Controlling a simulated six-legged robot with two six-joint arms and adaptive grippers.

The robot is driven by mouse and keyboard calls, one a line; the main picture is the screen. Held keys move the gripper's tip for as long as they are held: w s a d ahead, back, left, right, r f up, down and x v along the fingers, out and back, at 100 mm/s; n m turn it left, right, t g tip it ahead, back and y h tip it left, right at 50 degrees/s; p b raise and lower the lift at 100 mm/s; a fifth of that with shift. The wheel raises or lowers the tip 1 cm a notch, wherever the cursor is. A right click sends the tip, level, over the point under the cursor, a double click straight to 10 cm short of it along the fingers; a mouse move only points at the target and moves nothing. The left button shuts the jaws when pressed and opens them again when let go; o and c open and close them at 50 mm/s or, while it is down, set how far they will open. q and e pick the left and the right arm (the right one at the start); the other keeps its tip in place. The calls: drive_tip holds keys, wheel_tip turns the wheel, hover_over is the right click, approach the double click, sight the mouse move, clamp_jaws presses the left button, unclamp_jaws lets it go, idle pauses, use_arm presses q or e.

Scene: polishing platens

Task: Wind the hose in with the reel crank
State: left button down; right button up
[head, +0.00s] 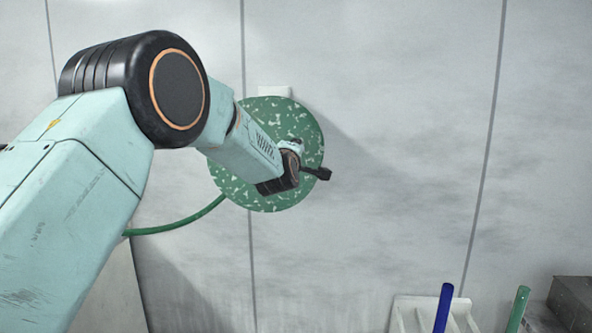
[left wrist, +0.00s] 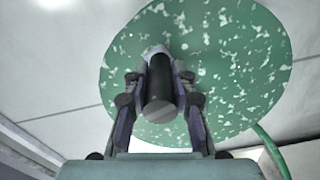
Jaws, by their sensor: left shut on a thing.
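The hose reel (head: 262,197) is a round green disc with white flecks on the grey wall; its face also fills much of the left wrist view (left wrist: 235,60). The crank handle (left wrist: 160,88) is a dark cylinder standing out from the disc, with a pale grey part at its far end. My left gripper (left wrist: 159,100) is shut on the crank handle, one finger on each side. In the head view my left gripper (head: 318,173) is in front of the reel's right part. A green hose (head: 180,227) runs from the reel's lower left and passes behind my arm. My right gripper does not show.
A white slotted rack (head: 405,312) stands at the bottom right with a blue rod (head: 443,308) by it. A green rod (head: 518,308) and a dark grey box (head: 572,302) are farther right. The wall right of the reel is clear.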

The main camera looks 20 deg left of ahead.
use_arm(q)
drive_tip(key=shift+s+a+r+n+b, duration=0.25)
drive_tip(key=shift+a+r+n+b, duration=0.9)
drive_tip(key=shift+n, duration=0.5)
drive_tip(key=shift+s+a+r+n+b, duration=0.3)
drive_tip(key=shift+a+r+n+b, duration=0.6)
drive_tip(key=shift+r+n+b, duration=0.5)
drive_tip(key=shift+s+a+r+n+b, duration=0.25)
drive_tip(key=shift+a+r+n+b, duration=0.75)
drive_tip(key=shift+n+b, duration=0.65)
drive_tip(key=c, duration=1.1)
unclamp_jaws()
drive_tip(key=shift+f, duration=0.15)
drive_tip(key=v, duration=1.2)
